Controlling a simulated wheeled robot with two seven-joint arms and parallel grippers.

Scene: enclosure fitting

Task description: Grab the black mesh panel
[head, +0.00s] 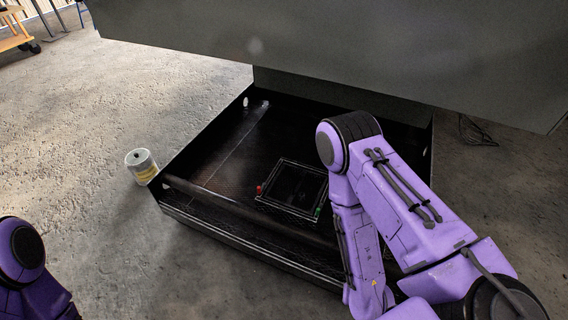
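A low, black, open-topped enclosure (262,246) stands on the floor in the middle of the head view. Inside it is a dark, finely textured surface that looks like black mesh (215,150); I cannot tell whether this is the separate panel or the enclosure's floor. A small dark square frame (290,188) lies on it, with a red piece at its left corner and a green piece at its lower right. My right arm bends over the enclosure's right side and hides part of it.
A large grey slab (340,50) overhangs the back of the enclosure. A dark bar (240,208) runs along the enclosure's front. A white can with a yellow label (141,166) stands left of it. A cable (478,132) lies at right.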

